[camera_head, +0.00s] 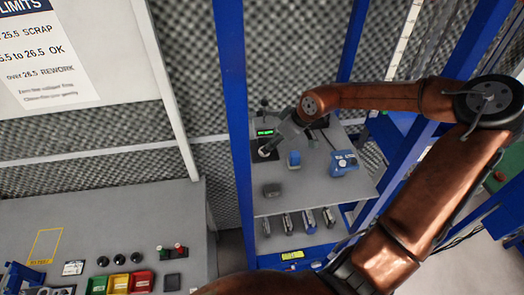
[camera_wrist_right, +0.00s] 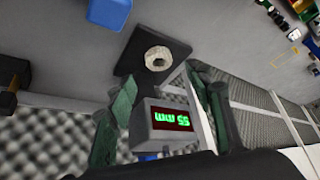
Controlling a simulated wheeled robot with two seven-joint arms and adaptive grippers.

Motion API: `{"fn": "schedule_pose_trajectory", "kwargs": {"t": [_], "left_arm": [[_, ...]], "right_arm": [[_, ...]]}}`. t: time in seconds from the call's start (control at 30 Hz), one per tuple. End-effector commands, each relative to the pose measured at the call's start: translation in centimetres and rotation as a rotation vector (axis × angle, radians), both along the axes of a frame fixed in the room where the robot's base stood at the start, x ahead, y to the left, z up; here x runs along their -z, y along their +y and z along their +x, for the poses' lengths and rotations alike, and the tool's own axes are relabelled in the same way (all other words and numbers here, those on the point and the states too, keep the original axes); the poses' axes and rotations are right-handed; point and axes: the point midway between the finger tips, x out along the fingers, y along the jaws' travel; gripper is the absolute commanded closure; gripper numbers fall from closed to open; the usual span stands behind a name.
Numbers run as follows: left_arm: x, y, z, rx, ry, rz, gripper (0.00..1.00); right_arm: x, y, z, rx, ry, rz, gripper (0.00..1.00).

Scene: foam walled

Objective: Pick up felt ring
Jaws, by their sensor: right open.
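The felt ring (camera_wrist_right: 158,58) is a cream-white ring lying on a black plate (camera_wrist_right: 180,46) in the right wrist view. In the head view it is a small pale spot (camera_head: 265,152) on the dark plate, beside my right gripper (camera_head: 275,146). In the wrist view my right gripper (camera_wrist_right: 162,84) is open. Its two green-padded fingers stand apart either side of a grey display box (camera_wrist_right: 152,128) with green digits, and the ring lies ahead between the fingertip directions. Nothing is between the fingers' pads that I can see held. My left gripper is not in view.
Blue posts (camera_head: 234,120) flank the shelf. A bench with coloured bins (camera_head: 118,283) stands at lower left.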

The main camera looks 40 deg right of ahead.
Motion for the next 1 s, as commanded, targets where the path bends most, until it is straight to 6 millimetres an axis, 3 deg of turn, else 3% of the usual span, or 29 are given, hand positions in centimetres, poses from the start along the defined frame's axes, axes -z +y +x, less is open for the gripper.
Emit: {"fn": "schedule_pose_trajectory", "kwargs": {"t": [0.27,0.73,1.0], "left_arm": [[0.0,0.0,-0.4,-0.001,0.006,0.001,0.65],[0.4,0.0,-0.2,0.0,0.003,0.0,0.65],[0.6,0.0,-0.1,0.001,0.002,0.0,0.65]], "right_arm": [[1.0,0.2,0.5,0.0,0.0,0.001,0.52],[4.5,0.5,2.2,0.0,0.002,-0.001,0.52],[5.1,0.8,2.7,-0.003,-0.002,0.001,0.52]]}}
